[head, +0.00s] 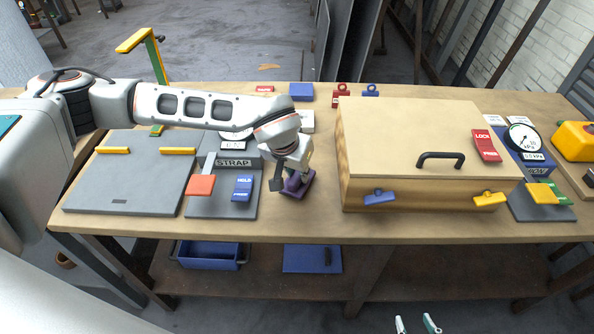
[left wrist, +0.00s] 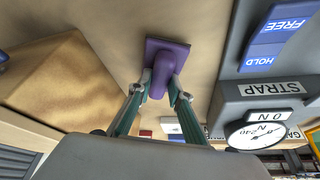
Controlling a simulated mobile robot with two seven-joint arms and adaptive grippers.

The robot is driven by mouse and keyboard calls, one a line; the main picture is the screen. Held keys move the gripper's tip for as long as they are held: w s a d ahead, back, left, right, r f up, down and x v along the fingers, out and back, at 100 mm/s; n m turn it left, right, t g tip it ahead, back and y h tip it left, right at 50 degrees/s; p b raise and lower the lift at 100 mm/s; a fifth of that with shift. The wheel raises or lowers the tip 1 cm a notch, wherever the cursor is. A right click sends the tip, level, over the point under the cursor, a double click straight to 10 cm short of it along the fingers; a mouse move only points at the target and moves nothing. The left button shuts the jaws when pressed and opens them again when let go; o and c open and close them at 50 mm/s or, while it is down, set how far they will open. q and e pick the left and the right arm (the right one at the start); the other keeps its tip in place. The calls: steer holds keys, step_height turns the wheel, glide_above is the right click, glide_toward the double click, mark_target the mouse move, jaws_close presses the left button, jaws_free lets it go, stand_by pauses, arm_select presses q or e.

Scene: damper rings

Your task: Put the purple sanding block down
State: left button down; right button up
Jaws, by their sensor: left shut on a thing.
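The purple sanding block (head: 298,187) is at the bench top, between the grey strap fixture and the wooden box. My left gripper (head: 290,172) is above it, partly hiding it in the head view. In the left wrist view, the two fingertips (left wrist: 160,88) are shut on the raised grip of the purple block (left wrist: 168,50), with its flat plate toward the bench. I cannot tell whether the plate touches the wood. My right gripper (head: 416,324) shows only its fingertips at the bottom edge of the head view, apart and empty, in front of the bench.
The wooden box (head: 400,190) with a black handle stands right of the block. The strap fixture (head: 222,203) with orange and blue parts is close on the left, beside a grey plate (head: 125,185). Bare bench (head: 310,225) lies in front of the block.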

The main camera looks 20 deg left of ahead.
arm_select(q)
steer(key=shift+f, duration=0.3)
steer(key=shift+f, duration=0.3)
stand_by(0.4)
steer(key=c, duration=1.8)
jaws_free()
steer(key=shift+o, duration=0.2)
steer(key=c, duration=0.4)
steer(key=shift+r, duration=0.2)
steer(key=shift+s+r+p, duration=0.3)
steer(key=shift+r+p, duration=0.05)
steer(key=shift+r, duration=0.2)
